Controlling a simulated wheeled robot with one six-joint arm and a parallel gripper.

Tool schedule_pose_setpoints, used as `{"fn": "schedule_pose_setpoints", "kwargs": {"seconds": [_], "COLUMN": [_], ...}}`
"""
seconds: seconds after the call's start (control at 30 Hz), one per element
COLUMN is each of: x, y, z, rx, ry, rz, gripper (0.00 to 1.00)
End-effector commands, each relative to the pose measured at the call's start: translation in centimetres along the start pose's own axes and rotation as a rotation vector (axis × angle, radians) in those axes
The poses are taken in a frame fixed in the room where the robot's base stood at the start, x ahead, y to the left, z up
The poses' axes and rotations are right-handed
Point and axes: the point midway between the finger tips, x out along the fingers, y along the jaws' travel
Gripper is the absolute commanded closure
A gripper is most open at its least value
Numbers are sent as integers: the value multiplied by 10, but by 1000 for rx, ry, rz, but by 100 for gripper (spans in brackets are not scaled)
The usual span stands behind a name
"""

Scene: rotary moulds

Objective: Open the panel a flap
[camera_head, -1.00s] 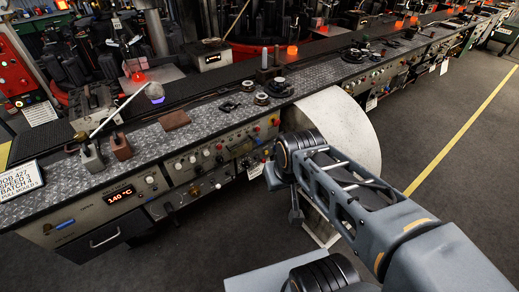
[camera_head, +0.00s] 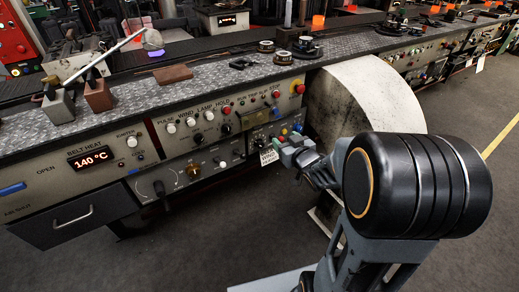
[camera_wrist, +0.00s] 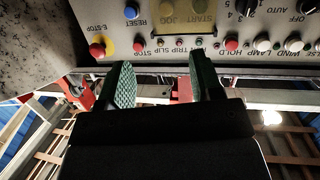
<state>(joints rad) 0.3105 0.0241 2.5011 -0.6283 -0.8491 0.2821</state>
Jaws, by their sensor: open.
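A yellowish see-through flap (camera_head: 252,118) sits on the control panel front (camera_head: 215,115), and looks closed over buttons. In the wrist view the flap (camera_wrist: 185,14) lies at the top, with START and JOG lettering showing through it. My gripper (camera_head: 290,147) is below and to the right of the flap in the head view, close to the panel's lower right. In the wrist view my gripper (camera_wrist: 161,62) has its two green-padded fingers apart with nothing between them. The fingertips appear below the flap and apart from it.
A red e-stop button (camera_wrist: 97,50) and a blue reset button (camera_wrist: 131,11) are left of the flap in the wrist view. A large pale drum (camera_head: 375,95) stands right of the panel. A drawer (camera_head: 75,215) is at lower left. The floor (camera_head: 195,255) in front is clear.

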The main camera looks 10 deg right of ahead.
Motion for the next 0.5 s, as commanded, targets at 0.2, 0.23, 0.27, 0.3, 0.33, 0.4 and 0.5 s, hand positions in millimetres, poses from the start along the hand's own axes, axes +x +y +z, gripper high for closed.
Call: {"fn": "schedule_pose_setpoints", "kwargs": {"seconds": [0.2,0.23,0.27,0.3,0.33,0.4,0.5], "x": [8,8,9,10,12,19,34], "y": [-12,-13,-14,-15,-16,-18,-21], "z": [40,41,42,42,42,40,37], "rx": [42,45,49,51,53,55,56], "ry": [149,160,171,180,187,194,197], "rz": [-115,-125,-134,-142,-147,-154,-157], "gripper": [40,40,40,40,40,40,40]}}
